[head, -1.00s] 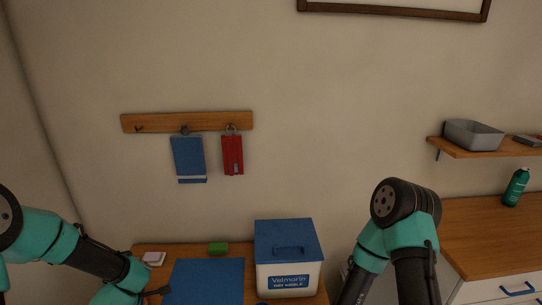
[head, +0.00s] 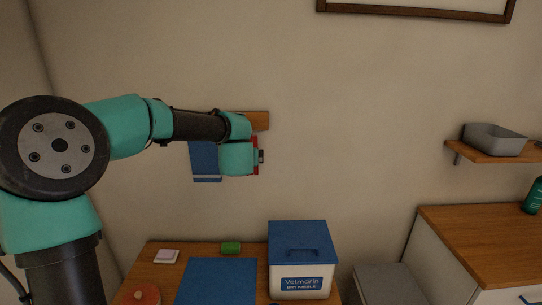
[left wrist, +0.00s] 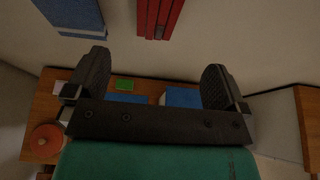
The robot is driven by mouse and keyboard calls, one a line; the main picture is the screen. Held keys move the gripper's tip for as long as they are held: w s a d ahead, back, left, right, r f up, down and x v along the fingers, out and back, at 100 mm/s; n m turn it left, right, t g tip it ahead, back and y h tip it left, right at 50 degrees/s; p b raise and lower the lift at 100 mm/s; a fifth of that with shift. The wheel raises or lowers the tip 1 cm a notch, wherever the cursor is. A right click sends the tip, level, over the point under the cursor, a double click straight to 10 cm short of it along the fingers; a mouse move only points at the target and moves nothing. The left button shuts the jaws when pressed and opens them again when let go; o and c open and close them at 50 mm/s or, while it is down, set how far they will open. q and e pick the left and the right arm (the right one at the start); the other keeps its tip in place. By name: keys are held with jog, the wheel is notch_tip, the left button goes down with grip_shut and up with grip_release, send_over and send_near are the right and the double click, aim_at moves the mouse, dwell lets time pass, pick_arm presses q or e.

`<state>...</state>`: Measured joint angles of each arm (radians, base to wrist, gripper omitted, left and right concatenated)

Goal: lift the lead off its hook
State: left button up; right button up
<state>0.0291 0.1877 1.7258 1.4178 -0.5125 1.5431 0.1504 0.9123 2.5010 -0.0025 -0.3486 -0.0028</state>
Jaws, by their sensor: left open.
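The red lead (head: 256,141) hangs against the wall below the wooden hook rail (head: 261,121). In the head view my left arm hides most of it and the hook. In the left wrist view the lead (left wrist: 159,16) shows as red straps at the top, beyond the fingertips. My left gripper (left wrist: 155,72) is open, its two fingers wide apart with nothing between them. In the head view the gripper (head: 261,156) is in front of the lead's lower part; I cannot tell if they touch. My right gripper is not in view.
A blue towel (head: 206,162) hangs just left of the lead, also in the left wrist view (left wrist: 72,15). Below stands a wooden table with a blue mat (head: 217,281), a green block (head: 231,248) and a blue-lidded kibble bin (head: 301,262). The wall right of the rail is clear.

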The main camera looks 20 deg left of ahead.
pick_arm(q)
jog(key=shift+a, duration=0.15)
jog(key=x, duration=1.7)
jog(key=shift+w, duration=0.2)
jog(key=c, duration=0.8)
jog(key=shift+r, duration=0.1)
jog(key=shift+r, duration=1.2)
jog(key=shift+s, duration=0.4)
jog(key=shift+s+d, duration=0.45)
jog(key=shift+s, duration=0.35)
jog(key=shift+s+d, duration=0.4)
jog(key=shift+s, duration=0.35)
jog(key=shift+s+d, duration=0.45)
jog(key=shift+s, duration=0.35)
